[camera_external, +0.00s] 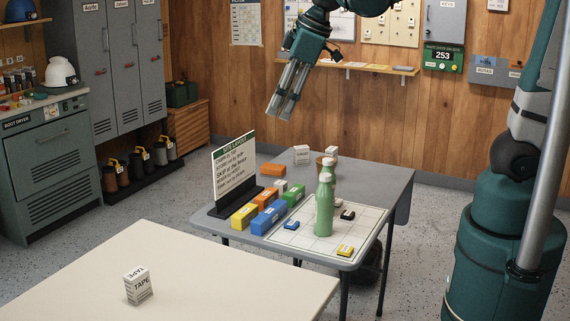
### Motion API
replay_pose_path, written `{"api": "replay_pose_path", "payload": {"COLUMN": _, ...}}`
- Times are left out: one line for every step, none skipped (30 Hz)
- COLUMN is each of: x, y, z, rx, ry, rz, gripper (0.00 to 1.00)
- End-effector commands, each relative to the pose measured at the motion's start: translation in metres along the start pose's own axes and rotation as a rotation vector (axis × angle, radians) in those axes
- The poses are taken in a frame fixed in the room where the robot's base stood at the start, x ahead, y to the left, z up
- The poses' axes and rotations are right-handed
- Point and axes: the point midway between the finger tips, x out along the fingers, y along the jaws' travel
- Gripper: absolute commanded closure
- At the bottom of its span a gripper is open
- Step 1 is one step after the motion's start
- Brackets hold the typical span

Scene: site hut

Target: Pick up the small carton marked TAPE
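The small white carton marked TAPE (139,287) stands upright on the cream table (225,268) in the left foreground, with its label readable on the top and front. My gripper (279,114) hangs in the air at the upper middle, pointing down and slightly left, far from this carton. Its two metal fingers lie close together in this view, and I cannot tell whether they are apart or shut. Nothing shows between the fingertips.
The grey table (375,172) behind holds a sign (234,168), coloured blocks, green bottles (325,205), a white gridded mat (290,237) and two small white cartons (301,154) whose labels are too small to read. The cream table around the TAPE carton is clear.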

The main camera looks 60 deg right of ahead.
Motion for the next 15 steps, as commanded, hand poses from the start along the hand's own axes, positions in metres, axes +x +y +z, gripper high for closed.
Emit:
{"api": "replay_pose_path", "payload": {"x": 0.005, "y": -0.003, "z": -0.01, "rx": -0.019, "ry": -0.007, "rz": -0.006, "gripper": 0.61}}
{"api": "replay_pose_path", "payload": {"x": 0.008, "y": -0.004, "z": -0.015, "rx": -0.031, "ry": -0.01, "rz": -0.009, "gripper": 0.61}}
{"api": "replay_pose_path", "payload": {"x": 0.012, "y": -0.005, "z": -0.021, "rx": -0.046, "ry": -0.015, "rz": -0.013, "gripper": 0.61}}
{"api": "replay_pose_path", "payload": {"x": 0.015, "y": -0.006, "z": -0.026, "rx": -0.057, "ry": -0.019, "rz": -0.016, "gripper": 0.61}}
{"api": "replay_pose_path", "payload": {"x": 0.018, "y": -0.008, "z": -0.031, "rx": -0.068, "ry": -0.023, "rz": -0.02, "gripper": 0.61}}
{"api": "replay_pose_path", "payload": {"x": 0.022, "y": -0.01, "z": -0.036, "rx": -0.084, "ry": -0.029, "rz": -0.024, "gripper": 0.61}}
{"api": "replay_pose_path", "payload": {"x": 0.026, "y": -0.011, "z": -0.041, "rx": -0.096, "ry": -0.033, "rz": -0.028, "gripper": 0.61}}
{"api": "replay_pose_path", "payload": {"x": 0.029, "y": -0.013, "z": -0.046, "rx": -0.107, "ry": -0.037, "rz": -0.031, "gripper": 0.61}}
{"api": "replay_pose_path", "payload": {"x": 0.034, "y": -0.015, "z": -0.052, "rx": -0.122, "ry": -0.041, "rz": -0.035, "gripper": 0.61}}
{"api": "replay_pose_path", "payload": {"x": 0.037, "y": -0.017, "z": -0.056, "rx": -0.134, "ry": -0.045, "rz": -0.038, "gripper": 0.61}}
{"api": "replay_pose_path", "payload": {"x": 0.041, "y": -0.018, "z": -0.061, "rx": -0.145, "ry": -0.049, "rz": -0.042, "gripper": 0.61}}
{"api": "replay_pose_path", "payload": {"x": 0.045, "y": -0.021, "z": -0.067, "rx": -0.16, "ry": -0.055, "rz": -0.046, "gripper": 0.61}}
{"api": "replay_pose_path", "payload": {"x": 0.049, "y": -0.023, "z": -0.071, "rx": -0.172, "ry": -0.059, "rz": -0.05, "gripper": 0.61}}
{"api": "replay_pose_path", "payload": {"x": 0.053, "y": -0.025, "z": -0.076, "rx": -0.184, "ry": -0.062, "rz": -0.053, "gripper": 0.61}}
{"api": "replay_pose_path", "payload": {"x": 0.058, "y": -0.028, "z": -0.081, "rx": -0.199, "ry": -0.067, "rz": -0.057, "gripper": 0.61}}
